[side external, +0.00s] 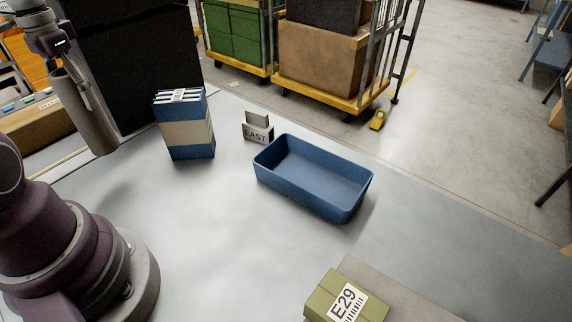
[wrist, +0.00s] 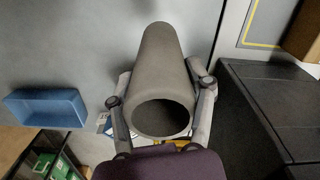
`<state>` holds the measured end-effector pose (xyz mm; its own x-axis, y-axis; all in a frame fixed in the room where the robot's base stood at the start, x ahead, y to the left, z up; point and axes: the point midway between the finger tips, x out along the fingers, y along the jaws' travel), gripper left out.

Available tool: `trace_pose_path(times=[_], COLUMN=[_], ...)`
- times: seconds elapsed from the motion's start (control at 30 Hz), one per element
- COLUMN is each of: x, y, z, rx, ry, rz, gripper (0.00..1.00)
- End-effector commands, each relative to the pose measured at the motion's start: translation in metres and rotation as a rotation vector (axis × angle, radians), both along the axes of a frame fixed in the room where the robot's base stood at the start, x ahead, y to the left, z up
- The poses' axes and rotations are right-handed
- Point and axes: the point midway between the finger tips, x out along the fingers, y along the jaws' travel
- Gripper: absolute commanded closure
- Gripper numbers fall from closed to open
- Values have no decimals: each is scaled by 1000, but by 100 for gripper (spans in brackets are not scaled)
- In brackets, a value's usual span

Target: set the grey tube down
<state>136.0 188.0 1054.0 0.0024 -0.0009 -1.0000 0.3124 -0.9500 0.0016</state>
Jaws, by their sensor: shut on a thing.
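The grey tube (side external: 84,112) hangs in my gripper (side external: 80,82) at the upper left of the side external view, tilted slightly from upright and apparently above the grey table. In the wrist view the tube (wrist: 160,75) fills the middle, with its open, hollow end towards the camera. My gripper (wrist: 160,106) is shut on it, one finger on each side. The tube's far end meets nothing that I can see. The grey table (side external: 215,255) lies below.
A blue bin (side external: 315,180), empty, stands mid-table. Left of it are a blue-and-beige bundle (side external: 185,125) and an EAST sign (side external: 257,128). A green E29 box (side external: 345,298) is at the front. A black case (side external: 135,60) stands behind the tube. The table's front left-middle is clear.

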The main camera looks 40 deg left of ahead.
Motion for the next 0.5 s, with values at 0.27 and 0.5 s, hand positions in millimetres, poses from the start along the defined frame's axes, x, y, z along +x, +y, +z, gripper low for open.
trace_pose_path(times=[0.27, 0.5], x=[-17, -17], y=[12, 12], z=[-37, -79], rx=[-4, -4], ry=[5, 4], rz=[78, 76], gripper=[82, 82])
